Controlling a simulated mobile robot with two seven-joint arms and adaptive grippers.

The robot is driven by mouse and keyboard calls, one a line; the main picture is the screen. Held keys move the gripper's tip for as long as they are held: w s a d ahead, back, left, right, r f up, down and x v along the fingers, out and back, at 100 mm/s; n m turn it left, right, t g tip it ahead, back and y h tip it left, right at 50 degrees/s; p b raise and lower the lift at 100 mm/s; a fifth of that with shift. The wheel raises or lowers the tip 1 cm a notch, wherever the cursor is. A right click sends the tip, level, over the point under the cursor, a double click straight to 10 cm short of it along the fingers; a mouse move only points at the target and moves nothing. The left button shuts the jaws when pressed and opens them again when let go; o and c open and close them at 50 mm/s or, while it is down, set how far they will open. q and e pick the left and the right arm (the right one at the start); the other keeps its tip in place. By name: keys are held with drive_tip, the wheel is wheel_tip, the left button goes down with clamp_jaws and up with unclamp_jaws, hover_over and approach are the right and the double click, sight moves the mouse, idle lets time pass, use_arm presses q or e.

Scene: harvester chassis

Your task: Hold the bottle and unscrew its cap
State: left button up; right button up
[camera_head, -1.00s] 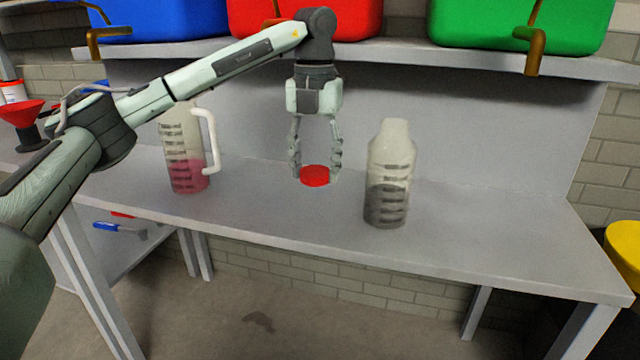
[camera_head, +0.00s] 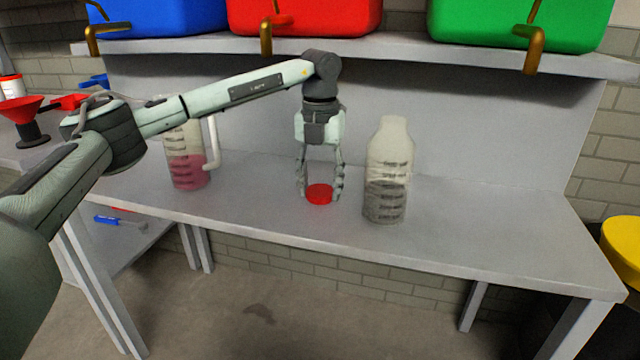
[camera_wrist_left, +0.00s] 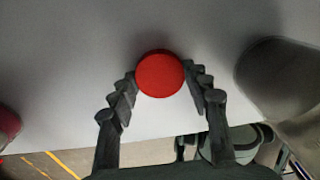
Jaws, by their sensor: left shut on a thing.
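The clear bottle (camera_head: 389,165) stands upright on the bench with dark contents in its lower part and no cap on its neck. It also shows at the right of the left wrist view (camera_wrist_left: 280,78). The red cap (camera_head: 319,194) is between the fingertips of my left gripper (camera_head: 320,190), left of the bottle and apart from it. The left gripper points down and is shut on the cap, low over the bench top; I cannot tell whether the cap touches it. The cap shows plainly in the left wrist view (camera_wrist_left: 160,74). My right gripper is not in view.
A measuring jug (camera_head: 186,160) with pink liquid stands left on the bench (camera_head: 480,225). A red funnel (camera_head: 22,112) is at the far left. Blue, red and green containers with taps sit on the shelf (camera_head: 400,52) above. The bench right of the bottle is clear.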

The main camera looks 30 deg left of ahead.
sight(320, 191)
use_arm(q)
drive_tip(key=shift+f, duration=0.1)
drive_tip(key=shift+f, duration=0.1)
drive_tip(key=o, duration=1.3)
wheel_tip(320, 191, up, 8)
drive_tip(key=shift+f, duration=0.1)
